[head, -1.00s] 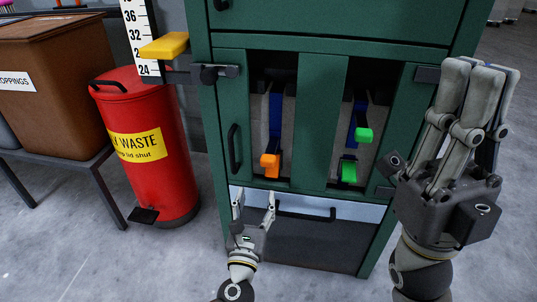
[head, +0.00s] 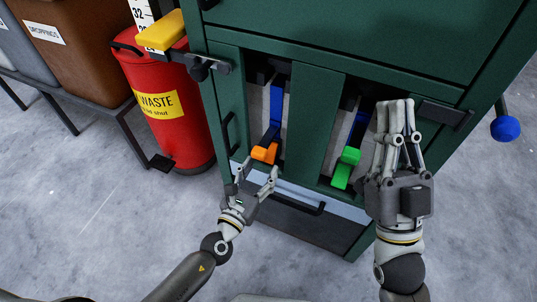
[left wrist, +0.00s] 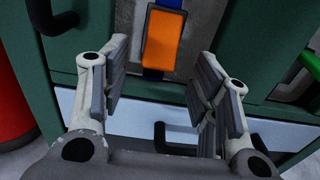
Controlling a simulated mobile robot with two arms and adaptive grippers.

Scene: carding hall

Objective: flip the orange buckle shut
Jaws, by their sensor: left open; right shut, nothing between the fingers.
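The orange buckle (head: 265,153) sits at the lower end of a blue strap (head: 275,108) in the left opening of the green cabinet. In the left wrist view the orange buckle (left wrist: 164,39) is ahead, above and between the fingers, apart from them. My left gripper (head: 256,172) is open and empty just below and in front of the buckle. My right gripper (head: 397,103) is shut and empty in front of the right opening, hiding part of it. Whether the buckle is fully open cannot be told.
A dark drawer handle (head: 298,204) juts out below the openings. A red waste bin (head: 170,125) and a yellow lever (head: 164,31) stand to the left. A blue knob (head: 505,128) sticks out at the right.

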